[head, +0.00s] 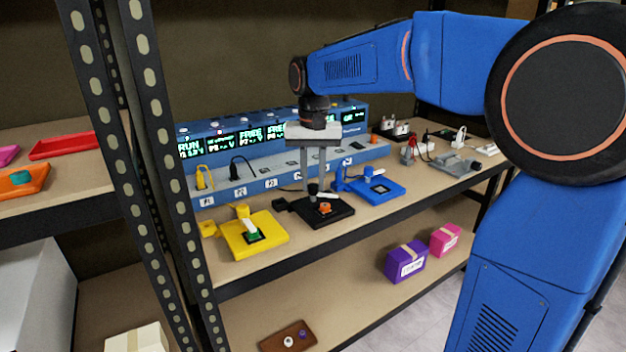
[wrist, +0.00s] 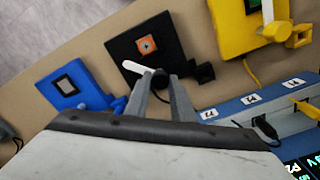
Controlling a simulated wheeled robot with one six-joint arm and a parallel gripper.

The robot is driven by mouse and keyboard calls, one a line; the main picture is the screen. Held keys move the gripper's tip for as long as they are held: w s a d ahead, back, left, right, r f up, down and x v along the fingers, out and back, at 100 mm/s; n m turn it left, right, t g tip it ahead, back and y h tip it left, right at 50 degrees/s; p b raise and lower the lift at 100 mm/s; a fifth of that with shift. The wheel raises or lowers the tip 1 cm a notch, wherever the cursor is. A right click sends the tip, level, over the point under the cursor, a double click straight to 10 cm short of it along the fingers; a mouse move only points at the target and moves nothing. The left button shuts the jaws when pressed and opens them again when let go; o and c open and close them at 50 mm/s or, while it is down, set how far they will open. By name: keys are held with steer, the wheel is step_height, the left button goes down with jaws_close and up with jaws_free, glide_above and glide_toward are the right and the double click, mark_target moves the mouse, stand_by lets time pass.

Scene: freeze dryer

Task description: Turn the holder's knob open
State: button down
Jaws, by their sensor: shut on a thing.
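The black holder (head: 340,217) lies flat on the shelf between a yellow holder and a blue one. An orange square piece (head: 325,208) sits in its middle. My gripper (head: 318,190) points down over the black holder's back part. In the wrist view my gripper (wrist: 160,82) is shut on the holder's round black knob (wrist: 160,77), with one finger on each side. A white lever (wrist: 133,67) sticks out beside the knob. The black holder (wrist: 124,48) and the orange piece (wrist: 146,45) are clear in the wrist view. The knob's lower part is hidden.
The yellow holder (head: 267,242) stands to the left and the blue holder (head: 388,191) to the right, both close. A blue-grey unit with lit displays (head: 240,140) runs behind. A black-and-beige slotted rack post (head: 160,120) stands at the left. Boxes lie on the lower shelf.

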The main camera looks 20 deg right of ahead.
mark_target(314, 185)
steer(key=n, duration=0.4)
steer(key=shift+n, duration=0.3)
steer(key=n, duration=0.4)
steer(key=shift+n, duration=0.4)
steer(key=c, duration=1.5)
jaws_free()
steer(key=shift+d, duration=0.1)
step_height(314, 185, up, 18)
steer(key=shift+f, duration=0.25)
